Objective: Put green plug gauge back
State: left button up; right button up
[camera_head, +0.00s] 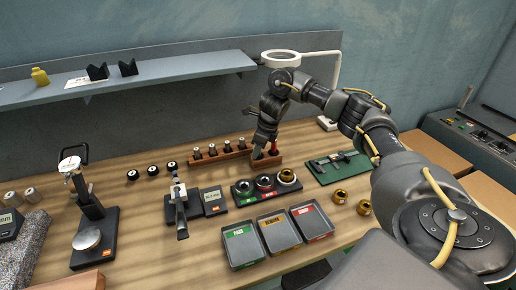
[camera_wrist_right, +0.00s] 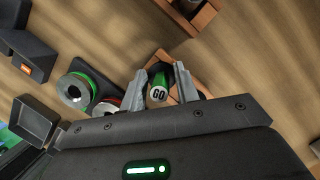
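The green plug gauge (camera_wrist_right: 158,92), with "GO" on its end, sits between the two fingers of my right gripper (camera_wrist_right: 166,86). The fingers press on both its sides. In the head view my right gripper (camera_head: 265,146) points down at the right part of the wooden rack (camera_head: 240,163), and a bit of green shows at its fingertips. The red-handled gauge (camera_head: 274,148) stands upright just right of the fingers. The gauge's lower end is hidden, so I cannot tell whether it is in a hole. My left gripper is not in view.
A black holder with ring gauges (camera_head: 264,185) lies in front, then sorting trays (camera_head: 278,232). A green tool board (camera_head: 338,166) is to the right. A ring-shaped lamp (camera_head: 281,57) stands behind.

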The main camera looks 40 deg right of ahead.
jog(key=shift+o, duration=0.4)
jog(key=shift+r, duration=0.1)
jog(key=shift+r+p, duration=0.3)
jog(key=shift+r, duration=0.05)
jog(key=p+v, duration=0.2)
jog(key=v, duration=1)
